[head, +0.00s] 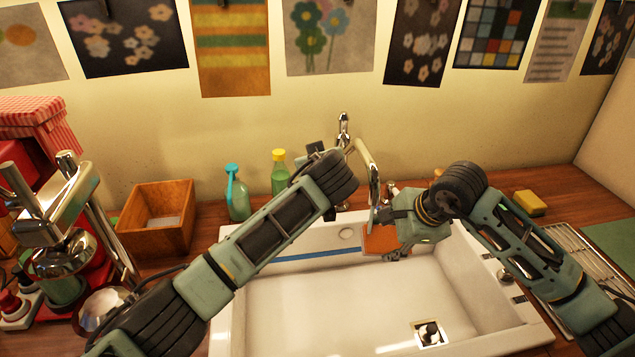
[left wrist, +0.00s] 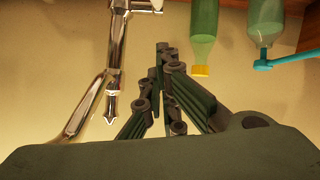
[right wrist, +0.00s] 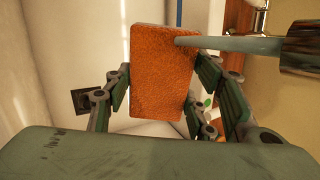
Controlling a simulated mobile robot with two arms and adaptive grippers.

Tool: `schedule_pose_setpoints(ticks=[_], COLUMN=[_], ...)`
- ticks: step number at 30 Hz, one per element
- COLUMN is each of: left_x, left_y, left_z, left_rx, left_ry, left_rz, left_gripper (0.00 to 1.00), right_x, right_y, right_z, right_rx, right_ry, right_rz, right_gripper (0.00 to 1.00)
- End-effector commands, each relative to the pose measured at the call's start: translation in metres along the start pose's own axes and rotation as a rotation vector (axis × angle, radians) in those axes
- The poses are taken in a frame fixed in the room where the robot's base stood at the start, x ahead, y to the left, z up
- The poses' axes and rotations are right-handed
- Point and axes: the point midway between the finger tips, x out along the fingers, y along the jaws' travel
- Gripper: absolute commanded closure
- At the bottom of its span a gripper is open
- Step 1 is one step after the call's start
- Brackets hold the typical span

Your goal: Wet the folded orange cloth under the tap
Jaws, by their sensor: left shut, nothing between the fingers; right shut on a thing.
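The folded orange cloth (head: 381,241) is over the back right part of the sink (head: 300,310), below the tap spout (head: 372,175). My right gripper (head: 394,250) is shut on it. In the right wrist view the cloth (right wrist: 160,75) sits between the fingers, and a pale stream of water (right wrist: 235,43) runs from the spout (right wrist: 300,45) onto its upper right part.
A teal-topped bottle (head: 237,195) and a yellow-capped bottle (head: 279,172) stand behind my left arm. A wooden box (head: 155,215) is at left. A yellow sponge (head: 530,203) and a wire rack (head: 585,265) are right of the sink. The basin floor has a drain (head: 429,334) and looks otherwise clear.

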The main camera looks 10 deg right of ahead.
Motion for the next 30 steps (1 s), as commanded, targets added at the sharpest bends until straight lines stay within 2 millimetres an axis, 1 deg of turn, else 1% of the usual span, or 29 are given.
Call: schedule_pose_setpoints(ticks=[1,6,15,17,18,22,26,30], left_x=[0.007,0.027,0.056,0.06,0.062,0.065,0.067,0.068], left_y=[-0.001,0.0,0.0,-0.001,-0.001,-0.001,-0.001,-0.001], left_z=[-0.001,-0.001,-0.001,0.001,0.011,0.027,0.035,0.038], left_rx=[0.001,0.002,0.002,0.002,0.003,0.003,0.002,0.001], left_ry=[0.001,0.001,0.001,0.001,-0.001,0.0,0.001,0.001], left_rz=[-0.004,-0.003,-0.002,-0.002,-0.002,-0.002,-0.001,-0.001], left_gripper=[1.0,1.0,1.0,1.0,1.0,1.0,1.0,1.0], right_x=[0.0,0.0,0.0,0.0,0.0,0.0,0.0,0.0], right_y=[0.0,0.0,0.0,0.0,0.0,0.0,0.0,0.0], right_z=[0.0,0.0,0.0,0.0,0.0,0.0,0.0,0.0], right_rx=[0.0,0.0,0.0,0.0,0.0,0.0,0.0,0.0], right_ry=[0.0,0.0,0.0,0.0,0.0,0.0,0.0,0.0], right_rz=[0.0,0.0,0.0,0.0,0.0,0.0,0.0,0.0], right_gripper=[0.7,0.7,0.7,0.7,0.7,0.7,0.7,0.7])
